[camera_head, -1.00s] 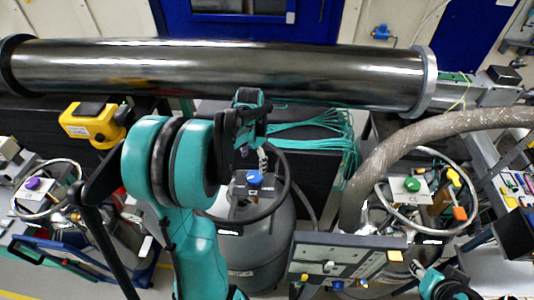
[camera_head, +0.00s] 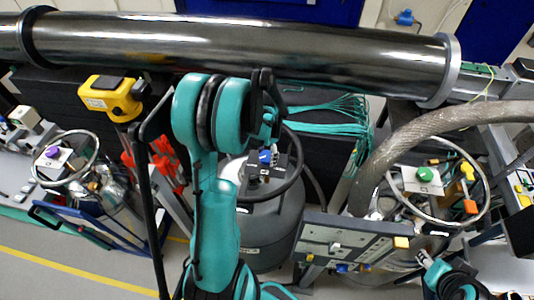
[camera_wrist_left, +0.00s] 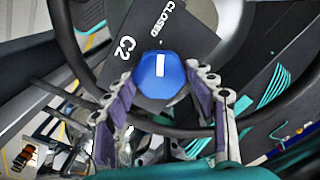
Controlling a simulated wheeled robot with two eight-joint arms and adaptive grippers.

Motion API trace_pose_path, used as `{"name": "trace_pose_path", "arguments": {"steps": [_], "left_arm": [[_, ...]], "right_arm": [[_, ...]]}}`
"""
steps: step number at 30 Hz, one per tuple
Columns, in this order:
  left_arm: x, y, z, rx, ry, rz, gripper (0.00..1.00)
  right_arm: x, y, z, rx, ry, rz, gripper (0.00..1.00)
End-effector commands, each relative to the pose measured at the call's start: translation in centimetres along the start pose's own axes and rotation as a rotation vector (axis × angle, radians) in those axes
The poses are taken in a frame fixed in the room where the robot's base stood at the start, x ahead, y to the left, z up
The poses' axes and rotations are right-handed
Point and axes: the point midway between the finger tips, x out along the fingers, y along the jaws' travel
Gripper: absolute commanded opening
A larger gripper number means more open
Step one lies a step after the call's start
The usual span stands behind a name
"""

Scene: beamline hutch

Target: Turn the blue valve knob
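The blue valve knob (camera_head: 265,157) sits on top of a grey tank, inside a dark ring, in the middle of the head view. In the left wrist view, the knob (camera_wrist_left: 160,77) has a white bar mark and stands on a dark plate lettered "CLOSED" and "C2". My left gripper (camera_head: 268,130) is just above the knob in the head view. In the wrist view, its fingers (camera_wrist_left: 160,84) are apart, one on each side of the knob's near edge, with no clear contact. My right gripper (camera_head: 448,280) is partly in view at bottom right; its fingers are unclear.
A long shiny pipe (camera_head: 240,48) crosses behind. The dark ring (camera_wrist_left: 135,120) surrounds the knob. A purple knob (camera_head: 52,152) stands left and a green knob (camera_head: 424,174) right, on other vessels. A thick braided hose (camera_head: 400,140) and a grey panel (camera_head: 335,243) lie to the right.

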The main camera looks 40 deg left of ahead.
Motion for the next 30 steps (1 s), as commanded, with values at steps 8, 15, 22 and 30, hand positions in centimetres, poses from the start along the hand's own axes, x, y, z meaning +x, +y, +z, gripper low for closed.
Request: {"name": "trace_pose_path", "arguments": {"steps": [8,15,22,30], "left_arm": [[0.0,0.0,0.0,-0.002,0.000,-0.001,0.22],[0.1,0.0,0.0,-0.050,0.000,-0.001,0.22],[0.2,0.0,0.0,-0.192,0.000,-0.001,0.22],[0.2,0.0,0.0,-0.441,0.000,-0.001,0.22]], "right_arm": [[0.0,0.0,0.0,0.000,0.000,0.000,0.40],[0.5,0.0,0.3,0.000,0.000,0.000,0.40],[1.5,0.0,1.1,0.000,0.000,0.000,0.40],[3.1,0.0,2.2,0.000,0.000,0.000,0.40]]}}
